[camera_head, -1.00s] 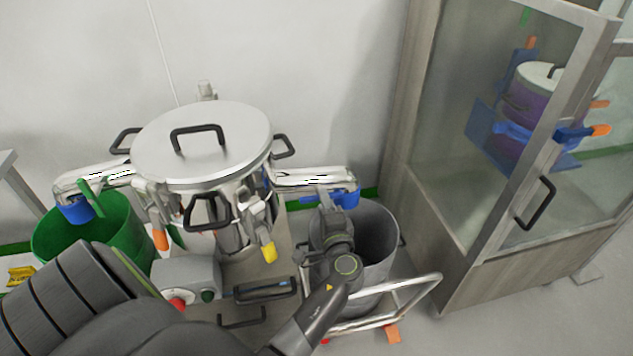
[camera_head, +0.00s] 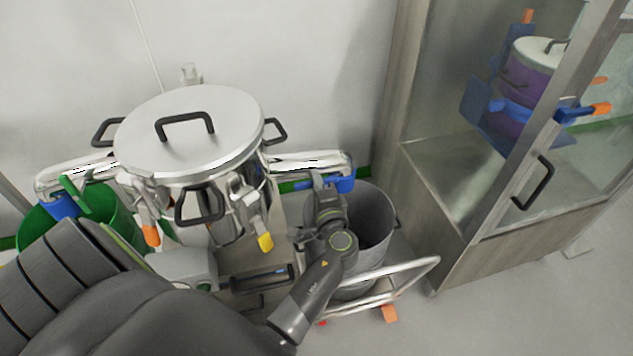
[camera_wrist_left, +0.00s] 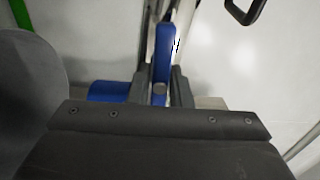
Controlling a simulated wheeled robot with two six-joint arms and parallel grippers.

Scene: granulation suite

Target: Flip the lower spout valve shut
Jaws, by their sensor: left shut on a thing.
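A steel vessel (camera_head: 195,135) with a flat lid has a steel spout on each side. The right spout (camera_head: 300,163) ends in a blue part (camera_head: 345,181). My left gripper (camera_head: 319,182) is at this blue end, its fingers pointing toward the spout. In the left wrist view, my left gripper (camera_wrist_left: 160,88) is shut on a blue valve lever (camera_wrist_left: 164,48), which stands between its fingers. Another blue part (camera_wrist_left: 108,91) shows left of the fingers. The left spout (camera_head: 75,172) has a green lever (camera_head: 74,193) and a blue end. My right gripper is not in view.
A grey bin (camera_head: 372,232) stands below the right spout, beside a bent steel rail (camera_head: 385,283). A green bin (camera_head: 112,212) is below the left spout. A glass-doored cabinet (camera_head: 440,235) stands at the right. Yellow and orange levers hang under the vessel.

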